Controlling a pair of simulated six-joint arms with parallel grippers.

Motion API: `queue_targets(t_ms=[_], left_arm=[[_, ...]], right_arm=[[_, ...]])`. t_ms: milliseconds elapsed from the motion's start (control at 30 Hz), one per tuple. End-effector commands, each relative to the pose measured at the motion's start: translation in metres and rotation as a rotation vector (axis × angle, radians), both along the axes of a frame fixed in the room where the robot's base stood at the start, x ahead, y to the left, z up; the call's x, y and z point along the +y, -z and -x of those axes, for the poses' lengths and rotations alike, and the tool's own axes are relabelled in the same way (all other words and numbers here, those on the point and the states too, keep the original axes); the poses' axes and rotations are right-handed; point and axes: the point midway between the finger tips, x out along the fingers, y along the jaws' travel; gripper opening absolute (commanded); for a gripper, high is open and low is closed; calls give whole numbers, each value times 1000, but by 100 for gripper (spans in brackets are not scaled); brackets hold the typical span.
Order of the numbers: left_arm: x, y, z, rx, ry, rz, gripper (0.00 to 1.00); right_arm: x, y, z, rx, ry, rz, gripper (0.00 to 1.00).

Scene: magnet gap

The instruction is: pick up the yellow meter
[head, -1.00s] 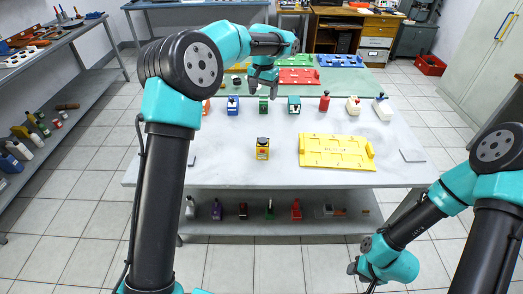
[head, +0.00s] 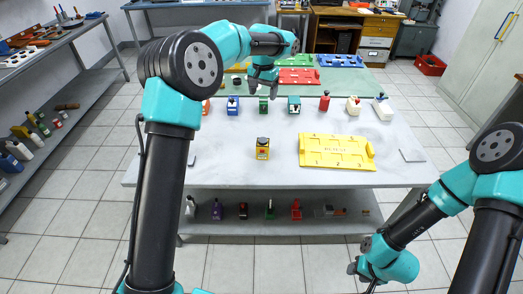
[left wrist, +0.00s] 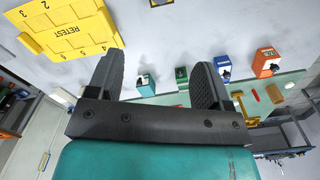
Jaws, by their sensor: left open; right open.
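The yellow meter (head: 262,149) stands upright on the white table, left of the yellow RETEST tray (head: 312,162). In the left wrist view a sliver of what looks like the yellow meter (left wrist: 161,2) is cut off by the top edge. My left gripper (head: 264,92) hangs beyond the meter, above the back row of meters, its fingers apart. In the left wrist view the left gripper (left wrist: 158,68) has nothing between its fingers. My right gripper (head: 357,270) is low in front of the table at the right, away from the meter.
Blue (head: 233,106), green (head: 263,105) and teal (head: 294,105) meters stand at the back, with an orange one (head: 206,107). A red bottle (head: 324,102) and pale bottles (head: 353,106) are further right. Bare table surrounds the yellow meter.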

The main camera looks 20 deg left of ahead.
Motion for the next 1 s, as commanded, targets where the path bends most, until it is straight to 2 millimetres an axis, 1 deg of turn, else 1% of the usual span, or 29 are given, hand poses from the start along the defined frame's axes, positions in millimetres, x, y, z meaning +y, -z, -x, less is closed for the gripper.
queue_targets(t_ms=[300,500,767,867,1000], left_arm=[[0,0,0,0,0,0,73],[0,0,0,0,0,0,89],[0,0,0,0,11,0,89],[0,2,0,0,57,0,89],[0,8,-1,1,205,-1,89]], right_arm=[[0,0,0,0,0,0,43],[0,0,0,0,0,0,43],[0,0,0,0,0,0,43],[0,0,0,0,0,0,43],[0,0,0,0,0,0,43]])
